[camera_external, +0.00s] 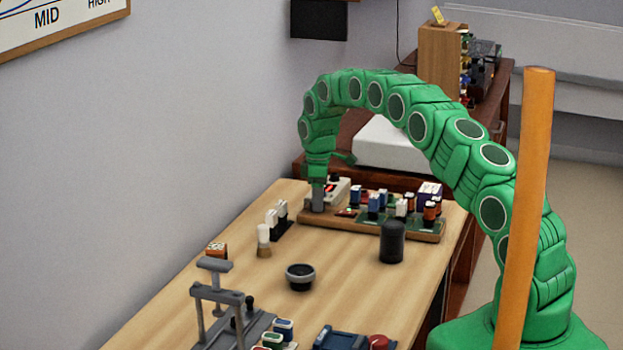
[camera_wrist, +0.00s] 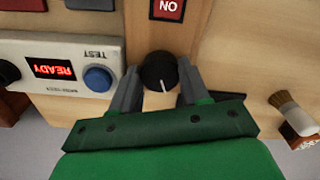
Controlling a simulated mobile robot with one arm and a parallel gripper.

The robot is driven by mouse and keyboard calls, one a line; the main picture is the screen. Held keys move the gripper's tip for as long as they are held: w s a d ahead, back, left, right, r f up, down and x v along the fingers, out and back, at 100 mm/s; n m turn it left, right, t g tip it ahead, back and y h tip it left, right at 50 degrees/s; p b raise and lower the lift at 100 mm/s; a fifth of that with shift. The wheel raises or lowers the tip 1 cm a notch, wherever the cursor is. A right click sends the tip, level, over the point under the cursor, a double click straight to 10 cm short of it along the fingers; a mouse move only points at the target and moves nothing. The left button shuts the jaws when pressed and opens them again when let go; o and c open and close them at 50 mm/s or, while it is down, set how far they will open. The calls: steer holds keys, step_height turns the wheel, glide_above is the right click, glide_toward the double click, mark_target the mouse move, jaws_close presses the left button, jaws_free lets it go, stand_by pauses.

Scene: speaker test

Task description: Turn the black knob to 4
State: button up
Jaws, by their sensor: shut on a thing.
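The black knob (camera_wrist: 158,71) shows in the wrist view at the upper middle, on a wooden surface. A white pointer line on it points down in the picture, toward my palm. My gripper (camera_wrist: 160,80) has one grey finger on each side of it and is shut on it. No number scale is readable around the knob. In the external view my gripper (camera_external: 318,196) reaches down to the left end of the wooden board (camera_external: 390,230), and the knob is hidden there.
A white test box (camera_wrist: 30,60) with a red READY display and a blue button (camera_wrist: 97,78) stands just left of my fingers. Several components crowd the board. A black cylinder (camera_external: 391,242) and round speaker (camera_external: 300,277) stand nearer on the table.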

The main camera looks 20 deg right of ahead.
steer(key=m, duration=0.4)
steer(key=shift+m, duration=0.4)
steer(key=m, duration=1)
steer(key=shift+m, duration=0.4)
steer(key=shift+a+m, duration=0.15)
steer(key=shift+m, duration=2.05)
steer(key=o, duration=0.8)
steer(key=shift+r, duration=0.1)
